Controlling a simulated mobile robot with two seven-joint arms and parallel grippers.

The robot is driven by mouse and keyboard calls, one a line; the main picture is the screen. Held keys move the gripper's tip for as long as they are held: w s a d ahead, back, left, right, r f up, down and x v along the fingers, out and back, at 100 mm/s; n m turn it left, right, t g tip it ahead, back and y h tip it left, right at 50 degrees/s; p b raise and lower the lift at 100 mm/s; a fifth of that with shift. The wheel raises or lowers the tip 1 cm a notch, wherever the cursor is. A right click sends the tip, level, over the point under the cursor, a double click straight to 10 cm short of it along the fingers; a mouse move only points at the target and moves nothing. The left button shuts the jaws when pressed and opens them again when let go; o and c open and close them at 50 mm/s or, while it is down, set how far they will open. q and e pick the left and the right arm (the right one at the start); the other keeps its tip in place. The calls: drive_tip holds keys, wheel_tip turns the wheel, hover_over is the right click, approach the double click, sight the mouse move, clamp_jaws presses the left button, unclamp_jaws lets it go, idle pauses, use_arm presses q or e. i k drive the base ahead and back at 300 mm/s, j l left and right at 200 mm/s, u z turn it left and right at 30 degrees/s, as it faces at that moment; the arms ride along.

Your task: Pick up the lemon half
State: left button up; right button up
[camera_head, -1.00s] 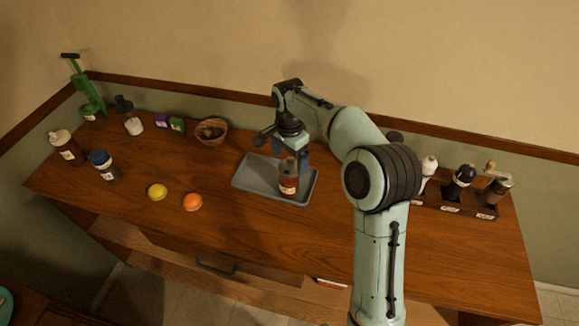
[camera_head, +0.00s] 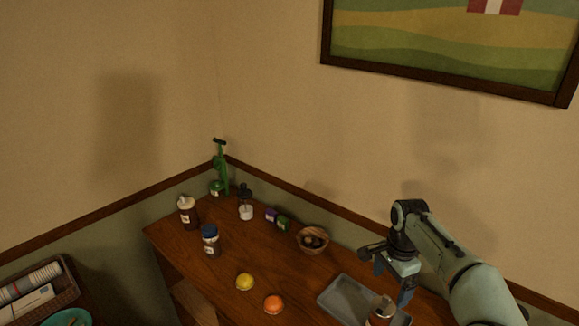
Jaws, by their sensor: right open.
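The yellow lemon half (camera_head: 245,282) sits on the wooden counter, left of the orange fruit half (camera_head: 273,304). Its cut face cannot be made out at this size. My right gripper (camera_head: 393,280) is open above the grey tray (camera_head: 342,300), well to the right of the lemon half and apart from it. A brown bottle (camera_head: 381,314) stands in the tray below the gripper, partly cut off by the picture edge. My left gripper is not in view.
Behind the fruit stand a blue-capped jar (camera_head: 210,240), a squeeze bottle (camera_head: 188,212), a dropper bottle (camera_head: 246,206), a green press (camera_head: 220,172), small purple and green boxes (camera_head: 278,219) and a wooden bowl (camera_head: 312,240). The counter around the lemon half is clear.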

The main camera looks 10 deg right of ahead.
sight(245, 281)
drive_tip(key=k+j, duration=0.75)
drive_tip(key=j, duration=0.2)
